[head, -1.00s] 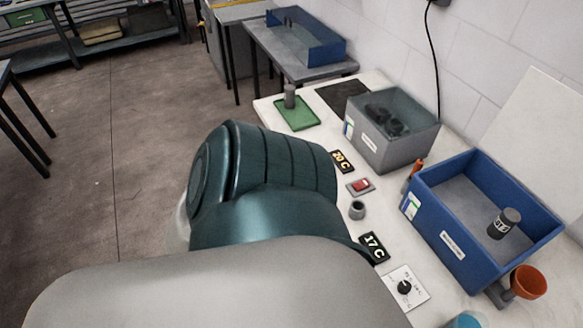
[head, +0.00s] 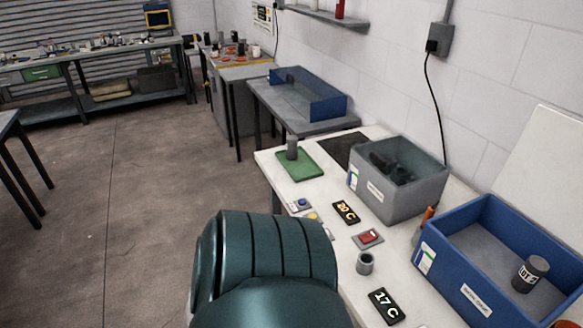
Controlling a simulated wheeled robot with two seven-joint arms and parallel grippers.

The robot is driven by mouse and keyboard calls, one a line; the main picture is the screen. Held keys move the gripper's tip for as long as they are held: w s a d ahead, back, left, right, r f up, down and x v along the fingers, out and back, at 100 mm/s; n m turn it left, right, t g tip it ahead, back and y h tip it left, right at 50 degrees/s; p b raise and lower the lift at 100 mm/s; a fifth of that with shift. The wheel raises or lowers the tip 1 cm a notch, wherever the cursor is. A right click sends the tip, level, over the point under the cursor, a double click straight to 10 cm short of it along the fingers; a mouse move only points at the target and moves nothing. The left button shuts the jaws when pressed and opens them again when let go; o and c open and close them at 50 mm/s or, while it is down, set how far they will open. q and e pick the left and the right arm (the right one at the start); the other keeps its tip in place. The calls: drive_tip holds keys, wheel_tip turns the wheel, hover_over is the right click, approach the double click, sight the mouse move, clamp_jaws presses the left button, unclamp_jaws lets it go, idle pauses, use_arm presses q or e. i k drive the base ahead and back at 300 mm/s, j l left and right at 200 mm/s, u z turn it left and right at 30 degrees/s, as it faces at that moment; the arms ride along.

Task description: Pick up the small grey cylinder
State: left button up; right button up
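A small plain grey cylinder (head: 292,148) stands upright on the green tray (head: 297,166) at the far end of the white table. Another grey cylinder with a white label (head: 530,274) stands in the blue bin (head: 480,286) at the right. A short, grey, cup-like piece with a dark opening (head: 365,263) stands on the table nearer to me. The frames do not show which one the task names. A teal link of my arm fills the bottom middle. Neither of my grippers is in view.
A grey bin (head: 408,203) holds dark parts. Number plates, a red switch (head: 367,239) and a blue button (head: 301,204) lie along the table (head: 335,280). An orange upright object (head: 425,220) stands by the blue bin. A second table (head: 300,124) with a blue tray stands behind.

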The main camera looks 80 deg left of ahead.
sight(292, 141)
drive_tip(key=u, duration=2.45)
drive_tip(key=i+j, duration=0.35)
drive_tip(key=i, duration=0.2)
drive_tip(key=l+z, duration=0.2)
drive_tip(key=z, duration=0.15)
drive_tip(key=l+z, duration=0.2)
drive_tip(key=z, duration=0.15)
drive_tip(key=l+z, duration=0.2)
drive_tip(key=z, duration=0.15)
